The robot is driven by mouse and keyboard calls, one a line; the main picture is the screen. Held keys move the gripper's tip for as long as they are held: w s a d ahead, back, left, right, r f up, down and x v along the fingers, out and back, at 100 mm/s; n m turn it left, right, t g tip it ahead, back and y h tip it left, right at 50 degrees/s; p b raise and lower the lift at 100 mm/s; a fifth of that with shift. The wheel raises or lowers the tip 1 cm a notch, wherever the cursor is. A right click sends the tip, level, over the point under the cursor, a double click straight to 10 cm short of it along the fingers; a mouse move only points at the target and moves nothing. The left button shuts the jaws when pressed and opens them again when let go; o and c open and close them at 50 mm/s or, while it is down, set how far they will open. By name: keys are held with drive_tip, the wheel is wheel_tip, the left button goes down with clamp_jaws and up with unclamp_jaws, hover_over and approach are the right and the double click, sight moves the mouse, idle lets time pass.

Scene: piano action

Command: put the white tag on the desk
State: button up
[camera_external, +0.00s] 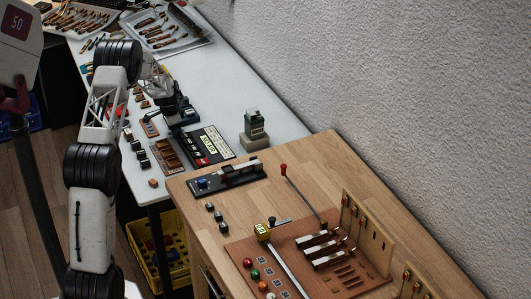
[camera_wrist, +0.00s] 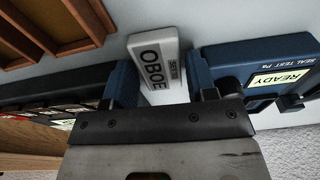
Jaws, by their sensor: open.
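The white tag (camera_wrist: 154,58) with the black letters OBOE shows in the wrist view, just beyond my gripper (camera_wrist: 161,91). It is tilted a little in the picture, with a pale surface around it. My gripper's jaws are apart, with the lower end of the tag in line with the gap; I cannot tell whether they touch it. In the external view my gripper (camera_external: 177,112) is low over the white table (camera_external: 235,82). I cannot make out the tag there. A wooden desk (camera_external: 310,165) stands in front of the white table.
In the wrist view a blue seal tester (camera_wrist: 262,70) reading READY is close on the right, and a wooden compartment tray (camera_wrist: 50,25) is at upper left. In the external view a green-and-grey device (camera_external: 254,125) stands near the wall. The desk's far right corner is clear.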

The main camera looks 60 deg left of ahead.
drive_tip(key=shift+r, duration=0.15)
wheel_tip(320, 180, up, 12)
drive_tip(key=s, duration=0.1)
drive_tip(key=shift+s, duration=0.25)
idle(0.3)
idle(0.9)
